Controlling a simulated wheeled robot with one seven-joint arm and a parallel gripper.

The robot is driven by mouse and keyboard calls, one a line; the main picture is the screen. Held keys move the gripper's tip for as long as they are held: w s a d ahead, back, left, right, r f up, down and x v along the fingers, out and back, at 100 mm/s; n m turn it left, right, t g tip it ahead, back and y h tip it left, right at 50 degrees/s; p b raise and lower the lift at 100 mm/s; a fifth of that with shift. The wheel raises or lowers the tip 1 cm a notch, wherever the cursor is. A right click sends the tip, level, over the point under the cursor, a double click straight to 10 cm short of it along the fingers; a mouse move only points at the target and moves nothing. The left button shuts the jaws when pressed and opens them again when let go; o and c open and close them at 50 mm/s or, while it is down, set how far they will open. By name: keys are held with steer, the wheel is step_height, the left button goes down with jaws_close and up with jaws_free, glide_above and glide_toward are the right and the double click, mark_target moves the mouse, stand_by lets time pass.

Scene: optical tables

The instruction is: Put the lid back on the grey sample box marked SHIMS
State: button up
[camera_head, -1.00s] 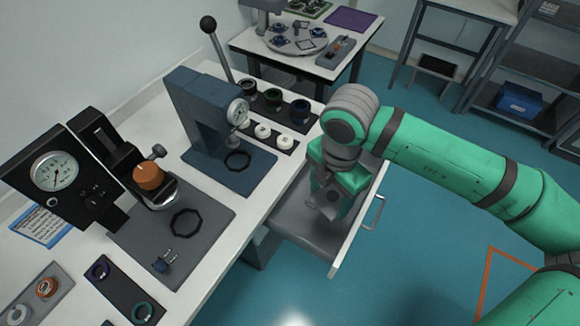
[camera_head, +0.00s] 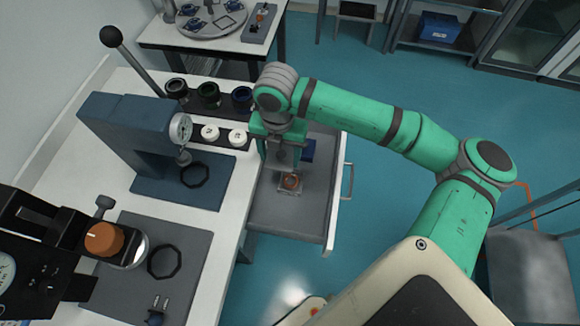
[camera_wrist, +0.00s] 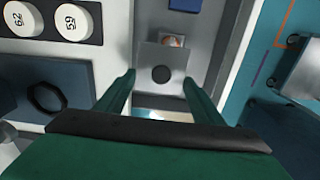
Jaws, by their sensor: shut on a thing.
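My gripper (camera_head: 281,160) is inside the open drawer's outline, pointing down. In the wrist view its two green fingers (camera_wrist: 158,82) stand at either side of a grey square lid with a dark round knob (camera_wrist: 162,73), and it is shut on this lid. A small open box (camera_head: 290,190) with an orange item in it is in the drawer, just in front of the gripper in the head view. In the wrist view the lid hides most of the box; the orange item (camera_wrist: 172,40) shows past its edge. I cannot read any SHIMS marking.
The grey drawer (camera_head: 285,218) stands open from the white bench (camera_head: 208,245). A dark blue thing (camera_head: 307,150) lies in it behind the gripper. A blue press (camera_head: 135,135) and white numbered discs (camera_head: 237,136) stand on the bench at left. The drawer's front part is clear.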

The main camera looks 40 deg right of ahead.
mark_target(288, 160)
steer(key=d+f, duration=0.1)
steer(key=s+d+f, duration=0.1)
steer(key=f, duration=0.1)
steer(key=shift+d+f, duration=0.2)
steer(key=shift+f, duration=3.1)
steer(key=shift+d+f, duration=0.15)
steer(key=shift+f, duration=3.15)
steer(key=shift+f, duration=0.15)
steer(key=o, duration=1.1)
steer(key=shift+o, duration=0.7)
steer(key=o, duration=0.3)
